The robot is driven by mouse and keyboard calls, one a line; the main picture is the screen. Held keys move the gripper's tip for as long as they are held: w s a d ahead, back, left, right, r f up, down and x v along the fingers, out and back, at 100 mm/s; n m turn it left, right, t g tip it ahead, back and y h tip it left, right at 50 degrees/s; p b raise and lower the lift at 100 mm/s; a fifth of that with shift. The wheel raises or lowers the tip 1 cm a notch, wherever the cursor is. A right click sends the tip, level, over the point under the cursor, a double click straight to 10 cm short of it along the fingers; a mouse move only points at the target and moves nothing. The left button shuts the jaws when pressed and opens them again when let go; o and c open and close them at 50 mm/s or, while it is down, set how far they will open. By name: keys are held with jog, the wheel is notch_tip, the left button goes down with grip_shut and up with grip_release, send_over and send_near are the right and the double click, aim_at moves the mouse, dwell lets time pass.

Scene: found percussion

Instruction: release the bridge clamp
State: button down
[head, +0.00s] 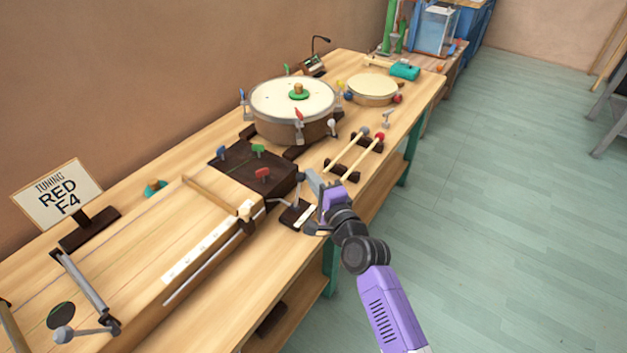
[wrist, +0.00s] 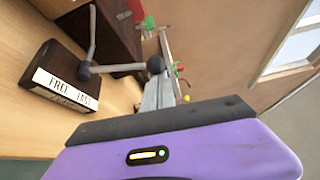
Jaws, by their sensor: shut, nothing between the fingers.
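A small dark block (wrist: 45,68) bears a white label that seems to read FREE and FAST. It also shows in the head view (head: 290,218), beside the long wooden string box. I take the grey lever (wrist: 118,69) with a black ball knob (wrist: 155,65) over this block for the bridge clamp. In the wrist view the lever points right, on the FAST side of the label. My gripper (head: 313,182) is shut and empty. In the wrist view its grey fingers (wrist: 158,92) are close to the knob; I cannot tell whether they touch it.
The string box (head: 130,265) fills the near bench, with a wooden bar (head: 212,195) across it. A dark box with coloured levers (head: 240,172) stands behind the clamp. Mallets (head: 362,158) lie on dark rests to the right. A drum (head: 290,105) stands farther back.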

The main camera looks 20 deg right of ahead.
aim_at(301, 180)
jog(key=a+n+b, duration=0.1)
jog(key=b, duration=0.1)
jog(key=s+n+t+b, duration=0.1)
jog(key=b, duration=0.2)
jog(key=s+a+n+b, duration=0.1)
jog(key=b, duration=0.1)
jog(key=shift+a+n+t+y+b, duration=0.3)
jog(key=shift+a+t+b, duration=0.05)
jog(key=shift+t, duration=0.05)
jog(key=shift+s+a+r+n+t+y+b, duration=0.1)
jog(key=shift+s+a+n+t+y+b, duration=0.35)
jog(key=shift+b, duration=1.25)
jog(key=shift+s+a+r+n+t+h+b, duration=0.15)
jog(key=shift+a+n+b, duration=0.25)
jog(key=shift+n+b, duration=0.95)
jog(key=shift+s+a+f+n+t+y+b, duration=0.15)
jog(key=shift+s+a+n+y+b, duration=0.25)
jog(key=shift+b, duration=1.65)
jog(key=shift+a+r, duration=0.1)
jog(key=shift+a, duration=0.1)
jog(key=shift+r, duration=0.1)
